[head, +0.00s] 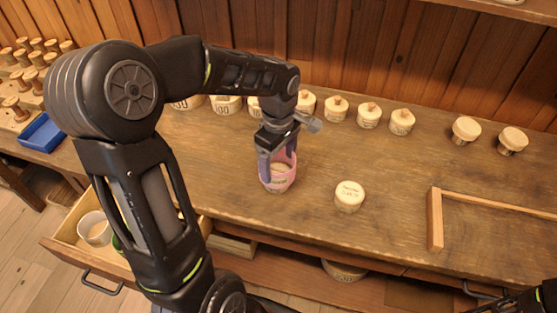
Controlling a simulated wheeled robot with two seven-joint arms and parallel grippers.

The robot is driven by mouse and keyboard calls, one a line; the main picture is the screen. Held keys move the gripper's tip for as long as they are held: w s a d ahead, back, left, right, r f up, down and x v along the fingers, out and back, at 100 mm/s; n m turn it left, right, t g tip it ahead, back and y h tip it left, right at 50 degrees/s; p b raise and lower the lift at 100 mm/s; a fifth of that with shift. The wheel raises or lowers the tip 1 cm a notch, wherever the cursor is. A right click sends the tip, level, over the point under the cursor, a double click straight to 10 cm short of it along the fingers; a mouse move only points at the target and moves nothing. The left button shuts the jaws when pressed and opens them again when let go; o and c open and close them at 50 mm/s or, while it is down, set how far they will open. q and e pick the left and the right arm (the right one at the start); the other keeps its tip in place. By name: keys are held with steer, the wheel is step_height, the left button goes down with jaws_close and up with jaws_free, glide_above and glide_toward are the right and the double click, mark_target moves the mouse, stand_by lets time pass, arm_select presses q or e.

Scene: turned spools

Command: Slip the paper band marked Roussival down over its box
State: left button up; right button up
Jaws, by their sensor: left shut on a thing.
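My left gripper (278,172) points down over the middle of the bench and is shut on a pink paper band (279,184). The band is a short upright ring at the bench top. A pale round surface shows inside it; I cannot tell whether this is a box top or how low the band sits around it. A small round cream box (349,196) with lettering on its lid stands to the right, apart from the band. The lettering is too small to read surely. My right gripper is out of view; only part of that arm shows at the bottom right corner.
Several lidded cream pots (369,117) line the back of the bench. Two round-topped spools (466,130) stand at the back right. A wooden frame (436,222) lies at the right. An open drawer (78,252) holds a white cup (95,229). A blue tray (42,133) lies at the left.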

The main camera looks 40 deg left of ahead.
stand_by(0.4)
arm_select(q)
steer(key=shift+f+b, duration=0.45)
steer(key=shift+b, duration=0.05)
steer(key=shift+f, duration=0.2)
stand_by(0.4)
stand_by(0.3)
steer(key=o, duration=1.4)
steer(key=shift+r, duration=0.1)
steer(key=shift+r, duration=0.65)
steer(key=shift+r+p, duration=0.1)
steer(key=shift+p, duration=0.25)
